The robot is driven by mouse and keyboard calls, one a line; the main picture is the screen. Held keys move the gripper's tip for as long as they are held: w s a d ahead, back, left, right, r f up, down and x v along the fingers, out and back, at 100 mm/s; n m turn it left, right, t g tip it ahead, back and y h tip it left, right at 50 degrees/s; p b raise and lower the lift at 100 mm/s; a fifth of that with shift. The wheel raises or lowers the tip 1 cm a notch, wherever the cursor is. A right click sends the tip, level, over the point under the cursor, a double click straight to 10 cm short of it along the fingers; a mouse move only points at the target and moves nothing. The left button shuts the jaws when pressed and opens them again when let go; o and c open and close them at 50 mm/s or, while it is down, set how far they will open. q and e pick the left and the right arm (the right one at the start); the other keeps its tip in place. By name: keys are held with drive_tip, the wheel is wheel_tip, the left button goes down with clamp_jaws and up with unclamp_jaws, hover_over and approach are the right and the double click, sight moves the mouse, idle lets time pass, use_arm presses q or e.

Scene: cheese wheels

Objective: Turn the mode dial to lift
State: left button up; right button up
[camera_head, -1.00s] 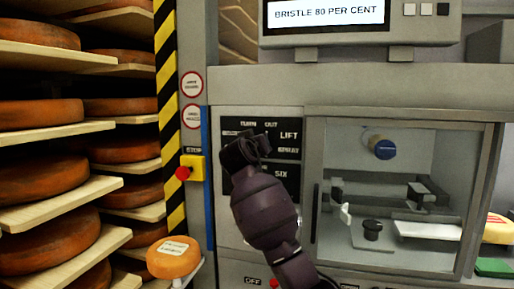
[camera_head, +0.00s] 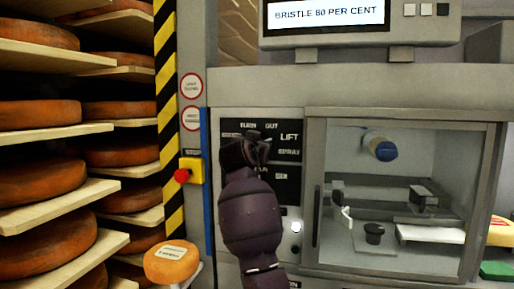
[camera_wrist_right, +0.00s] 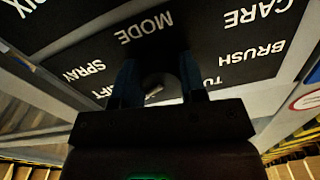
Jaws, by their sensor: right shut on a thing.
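The mode dial (camera_wrist_right: 160,82) is in the right wrist view, a grey round knob with a pale mark on its face. My right gripper (camera_wrist_right: 160,88) is shut on it, one finger on each side. The black label panel (camera_wrist_right: 215,45) around it reads MODE, SPRAY, BRUSH and a partly covered LIFT and TURN. I cannot tell exactly which label the mark points at. In the head view my right gripper (camera_head: 245,153) covers the dial, and the LIFT label (camera_head: 289,139) shows to its right. My left gripper is not in view.
A display (camera_head: 325,13) above reads BRISTLE 80 PER CENT. A red stop button (camera_head: 183,175) is left of the panel. A glass-fronted chamber (camera_head: 312,235) stands to the right. Shelves of cheese wheels (camera_head: 40,115) fill the left, with a labelled wheel (camera_head: 171,263) lower down.

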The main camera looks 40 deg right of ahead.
idle(0.3)
drive_tip(key=o, duration=0.9)
drive_tip(key=shift+a, duration=0.1)
drive_tip(key=v, duration=1)
drive_tip(key=shift+s+a, duration=0.2)
drive_tip(key=shift+s, duration=0.15)
